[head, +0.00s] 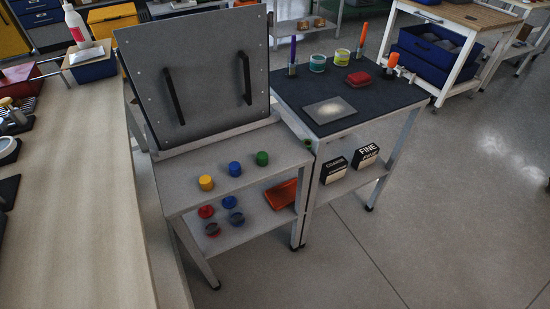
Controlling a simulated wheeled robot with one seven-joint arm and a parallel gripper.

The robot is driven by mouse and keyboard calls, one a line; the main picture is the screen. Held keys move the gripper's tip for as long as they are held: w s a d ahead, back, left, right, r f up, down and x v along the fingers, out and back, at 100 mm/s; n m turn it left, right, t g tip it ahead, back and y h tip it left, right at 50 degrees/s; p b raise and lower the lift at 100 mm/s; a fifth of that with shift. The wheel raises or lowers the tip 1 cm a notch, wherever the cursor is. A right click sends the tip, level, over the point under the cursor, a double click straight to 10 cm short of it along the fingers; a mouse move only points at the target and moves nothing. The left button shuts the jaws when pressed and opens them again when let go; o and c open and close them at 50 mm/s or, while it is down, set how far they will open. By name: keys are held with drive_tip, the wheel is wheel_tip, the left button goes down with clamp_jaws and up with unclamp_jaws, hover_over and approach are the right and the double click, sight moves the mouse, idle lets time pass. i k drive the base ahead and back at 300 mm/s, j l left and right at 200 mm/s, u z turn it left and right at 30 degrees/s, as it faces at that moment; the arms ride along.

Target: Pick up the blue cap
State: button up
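A small blue cap (235,169) sits on the grey top of a small metal stand in the head view. It stands between a yellow cap (206,183) on its left and a green cap (262,158) on its right, apart from both. On the shelf below are another blue round piece (229,202), a red one (206,211) and two darker ones, partly grey. My gripper is not in view.
A grey panel (200,75) with two black handles rises behind the caps. An orange tray (282,194) lies on the lower shelf. A dark-topped table (370,98) adjoins on the right; a long wooden bench (70,200) stands left. The floor at right is clear.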

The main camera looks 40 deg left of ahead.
sight(235, 167)
drive_tip(key=i+z, duration=0.25)
drive_tip(key=i, duration=1.3)
drive_tip(key=i+l+u, duration=0.15)
drive_tip(key=i, duration=0.65)
drive_tip(key=i+l+u, duration=0.1)
drive_tip(key=i, duration=0.75)
drive_tip(key=i+u, duration=0.1)
drive_tip(key=u, duration=3.5)
